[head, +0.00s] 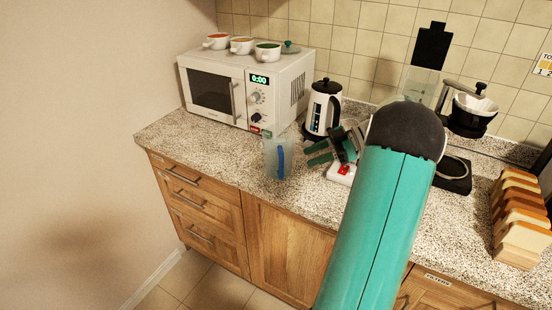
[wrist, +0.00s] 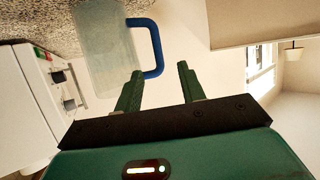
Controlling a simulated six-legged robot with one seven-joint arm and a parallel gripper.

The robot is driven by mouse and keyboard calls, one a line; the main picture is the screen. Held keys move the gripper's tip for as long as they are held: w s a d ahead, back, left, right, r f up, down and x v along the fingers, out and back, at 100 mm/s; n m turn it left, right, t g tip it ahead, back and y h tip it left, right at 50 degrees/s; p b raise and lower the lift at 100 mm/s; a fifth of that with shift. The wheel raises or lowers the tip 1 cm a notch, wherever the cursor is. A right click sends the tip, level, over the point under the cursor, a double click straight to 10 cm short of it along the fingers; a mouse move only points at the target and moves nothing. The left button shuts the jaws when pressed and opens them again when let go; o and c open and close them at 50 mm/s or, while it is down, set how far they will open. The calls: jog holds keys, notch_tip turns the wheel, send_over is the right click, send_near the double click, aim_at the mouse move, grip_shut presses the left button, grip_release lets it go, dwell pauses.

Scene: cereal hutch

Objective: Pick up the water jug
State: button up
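The water jug (head: 271,157) is a clear, pale container with a blue handle, standing on the counter in front of the microwave in the head view. My gripper (head: 315,153) is to the right of the jug at about counter-top height. In the wrist view my gripper (wrist: 160,78) has its two green fingers spread apart with nothing between them. The handle looks close to the fingertips, and I cannot tell whether they touch.
A white microwave (head: 215,88) with several small bowls on top stands behind the jug. A kettle (head: 323,108) stands behind my gripper. A coffee maker (head: 455,180) and a bread rack (head: 520,225) are farther right. The counter (head: 225,150) left of the jug is clear.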

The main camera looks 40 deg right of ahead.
aim_at(281, 179)
jog(key=x, duration=1)
jog(key=shift+w+f, duration=0.25)
jog(key=shift+w, duration=0.05)
grip_shut()
jog(key=shift+r, duration=0.15)
dwell(0.8)
